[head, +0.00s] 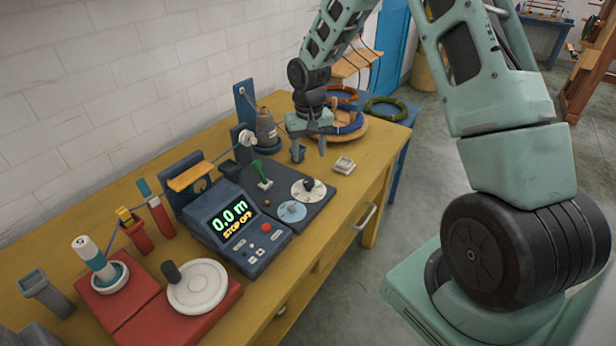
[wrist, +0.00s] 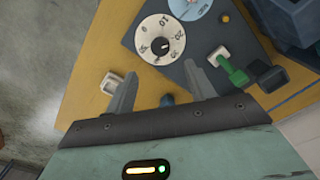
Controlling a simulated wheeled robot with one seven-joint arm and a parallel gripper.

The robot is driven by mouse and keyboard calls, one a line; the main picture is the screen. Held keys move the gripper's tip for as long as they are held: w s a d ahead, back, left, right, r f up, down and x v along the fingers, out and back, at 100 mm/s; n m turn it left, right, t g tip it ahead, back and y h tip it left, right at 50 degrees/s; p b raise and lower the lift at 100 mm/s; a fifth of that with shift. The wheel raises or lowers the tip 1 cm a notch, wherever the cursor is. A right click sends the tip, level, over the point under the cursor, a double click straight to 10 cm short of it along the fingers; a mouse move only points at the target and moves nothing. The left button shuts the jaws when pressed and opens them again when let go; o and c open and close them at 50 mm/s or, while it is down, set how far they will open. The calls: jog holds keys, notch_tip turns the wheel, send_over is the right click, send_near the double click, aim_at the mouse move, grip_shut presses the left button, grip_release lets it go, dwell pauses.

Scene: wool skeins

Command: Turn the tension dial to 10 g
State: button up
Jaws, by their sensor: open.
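The tension dial (head: 309,195) is a white disc with dark numbers and a dark knob at its centre, set on a dark grey plate. My gripper (head: 310,150) is open and empty, above the far end of the plate, behind the dial in the head view. In the wrist view my gripper (wrist: 159,71) has its fingers spread, apart from the knob.
A blue dial (head: 292,211) and a green lever (head: 262,172) share the plate. A counter box (head: 234,228) reading "0.0 m" and "STOP OFF" stands beside it. A small pale block (head: 344,164) lies near the table edge. Yarn rings (head: 386,108) lie farther back.

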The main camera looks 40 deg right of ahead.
aim_at(309, 182)
notch_tip(309, 182, down, 10)
jog(key=shift+r+p, duration=0.1)
jog(key=shift+p, duration=0.3)
jog(key=c, duration=1)
